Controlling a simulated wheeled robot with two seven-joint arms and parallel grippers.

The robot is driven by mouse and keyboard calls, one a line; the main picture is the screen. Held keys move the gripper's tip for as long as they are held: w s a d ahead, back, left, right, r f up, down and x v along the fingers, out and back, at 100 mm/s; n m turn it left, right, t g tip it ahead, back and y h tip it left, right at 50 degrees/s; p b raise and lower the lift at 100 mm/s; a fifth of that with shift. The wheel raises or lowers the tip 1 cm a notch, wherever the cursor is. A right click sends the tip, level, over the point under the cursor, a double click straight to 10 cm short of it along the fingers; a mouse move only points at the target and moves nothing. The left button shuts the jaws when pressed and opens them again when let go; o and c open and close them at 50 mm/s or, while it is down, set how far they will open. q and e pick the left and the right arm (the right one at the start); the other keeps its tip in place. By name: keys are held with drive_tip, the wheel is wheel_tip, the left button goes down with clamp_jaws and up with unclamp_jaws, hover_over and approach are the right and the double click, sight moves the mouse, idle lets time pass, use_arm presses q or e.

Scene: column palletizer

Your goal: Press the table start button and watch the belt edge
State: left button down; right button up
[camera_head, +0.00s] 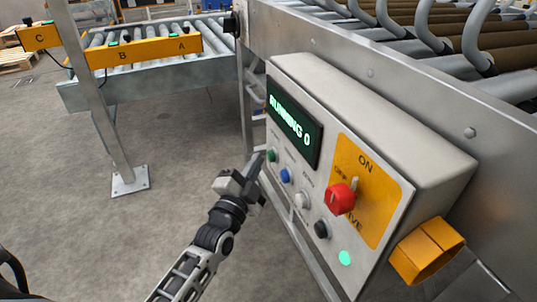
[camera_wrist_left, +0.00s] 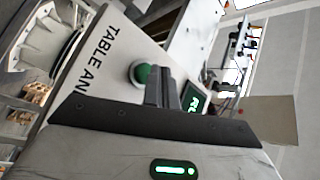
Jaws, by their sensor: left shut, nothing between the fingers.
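A grey control box (camera_head: 310,75) is fixed to the conveyor's side. Its dark display (camera_head: 292,122) reads "RUNNING 0". A green button (camera_head: 272,156) sits at the left end of its button row, beside a blue button (camera_head: 285,175), a white one and a black one. My left gripper (camera_head: 258,163) is shut and empty, its fingertips close to the green button. In the left wrist view, the shut fingers (camera_wrist_left: 160,87) are beside the green button (camera_wrist_left: 140,73); I cannot tell whether they touch it. My right gripper is out of view.
A red switch (camera_head: 341,198) on a yellow plate and a yellow guard (camera_head: 427,250) stick out at the box's right. A roller conveyor (camera_head: 487,62) runs behind it. Another roller table (camera_head: 150,72) with yellow A, B, C panels stands at the back left.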

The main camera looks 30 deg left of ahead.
use_arm(q)
drive_tip(key=shift+s+a, duration=0.2)
drive_tip(key=shift+s, duration=0.05)
drive_tip(key=shift+s+a+p, duration=0.85)
drive_tip(key=shift+s+a, duration=0.75)
drive_tip(key=shift+s, duration=0.25)
